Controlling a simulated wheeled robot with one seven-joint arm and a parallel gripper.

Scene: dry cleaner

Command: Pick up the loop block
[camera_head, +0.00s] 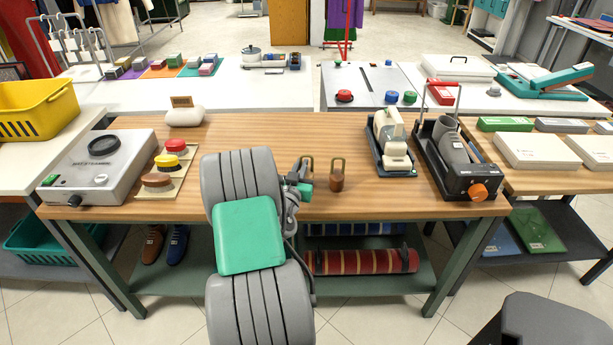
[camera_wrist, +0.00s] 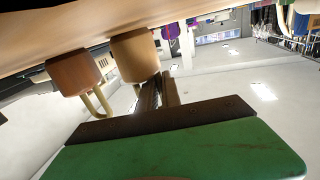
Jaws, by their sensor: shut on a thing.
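Two wooden loop blocks are at the workbench's front half. The darker reddish-brown block (camera_head: 337,181) stands upright with its brass loop on top; it also shows in the wrist view (camera_wrist: 74,74), where the picture is upside down. The lighter tan block (camera_wrist: 134,55) is beside it. In the head view mostly its brass loop (camera_head: 309,162) shows, behind my gripper. My gripper (camera_head: 303,172) is shut on the tan block's loop; its narrow fingers (camera_wrist: 158,92) meet the block's loop end in the wrist view. I cannot tell whether the tan block is clear of the bench.
The wooden bench (camera_head: 270,140) has free room behind the blocks. A cream machine (camera_head: 391,140) and a grey cylinder device (camera_head: 455,150) are at right. Rolls (camera_head: 360,261) lie on the shelf below.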

